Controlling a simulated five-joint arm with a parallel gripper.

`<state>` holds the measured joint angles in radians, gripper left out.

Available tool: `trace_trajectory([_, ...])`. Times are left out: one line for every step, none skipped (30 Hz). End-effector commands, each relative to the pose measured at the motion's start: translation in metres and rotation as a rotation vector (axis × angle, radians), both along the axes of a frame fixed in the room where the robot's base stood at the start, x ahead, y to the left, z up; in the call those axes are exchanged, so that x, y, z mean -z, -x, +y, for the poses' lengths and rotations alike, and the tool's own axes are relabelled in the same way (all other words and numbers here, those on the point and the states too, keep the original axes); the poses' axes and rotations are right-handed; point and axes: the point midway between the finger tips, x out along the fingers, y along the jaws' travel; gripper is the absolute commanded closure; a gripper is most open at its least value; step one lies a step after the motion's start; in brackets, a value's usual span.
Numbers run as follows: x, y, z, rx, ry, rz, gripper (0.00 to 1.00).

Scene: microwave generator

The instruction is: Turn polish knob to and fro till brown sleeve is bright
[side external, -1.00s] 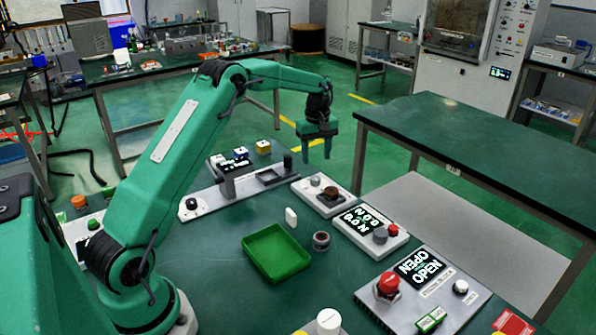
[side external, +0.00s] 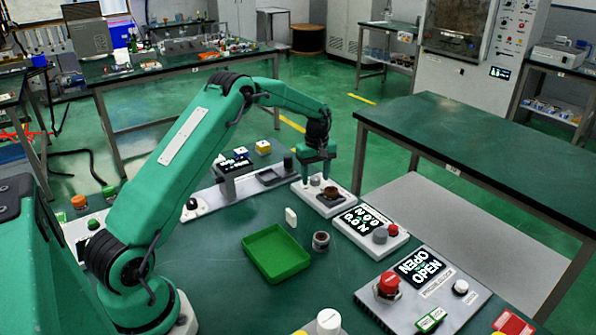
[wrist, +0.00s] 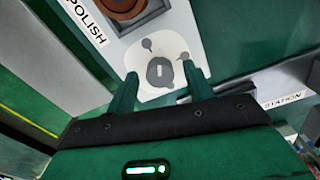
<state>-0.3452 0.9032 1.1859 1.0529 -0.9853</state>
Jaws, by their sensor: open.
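The polish station is a pale plate (side external: 304,193) on the bench, with a "POLISH" label in the wrist view. Its round grey knob (wrist: 160,72) has a short white mark. My gripper (side external: 317,179) is low over the station. In the wrist view its open fingers (wrist: 160,75) stand on either side of the knob, with a gap visible. Whether they touch it cannot be told.
A green tray (side external: 277,256) and a dark ring-shaped part (side external: 321,241) lie in front. A panel with grey and red knobs (side external: 372,232) is to the right, and an "OPEN" panel (side external: 425,285) nearer. A long rail fixture (side external: 232,190) is to the left.

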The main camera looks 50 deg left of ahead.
Motion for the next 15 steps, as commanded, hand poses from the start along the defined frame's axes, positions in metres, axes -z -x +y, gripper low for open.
trace_trajectory([0.002,0.0002,0.0,0.0,0.0,0.001,0.48])
trace_trajectory([0.0026,0.0002,0.0,0.0,0.0,0.001,0.48])
trace_trajectory([0.0031,0.0001,-0.0001,0.0,0.0,0.0,0.48])
trace_trajectory([0.0032,0.0001,0.0,0.0,0.0,0.0,0.48])
trace_trajectory([0.0033,0.0001,0.0,0.0,0.0,0.0,0.48])
trace_trajectory([0.0032,0.0001,0.0,0.0,0.0,0.0,0.48])
trace_trajectory([0.0031,0.0001,0.0,0.0,0.0,0.0,0.48])
trace_trajectory([0.0031,0.0001,0.0,0.0,0.0,0.0,0.48])
trace_trajectory([0.003,0.0001,0.0,0.0,0.0,0.0,0.48])
trace_trajectory([0.003,0.0001,0.0,0.0,0.0,0.0,0.5])
trace_trajectory([0.0029,0.0,0.0,0.0,0.0,0.0,0.56])
trace_trajectory([0.0029,0.0,0.0,0.0,0.0,0.0,0.64])
trace_trajectory([0.0029,0.0,0.0,0.0,0.0,0.0,0.69])
trace_trajectory([0.0028,0.0,0.0,0.0,0.0,0.0,0.75])
trace_trajectory([0.0028,0.0,0.0,0.0,0.0,0.0,0.83])
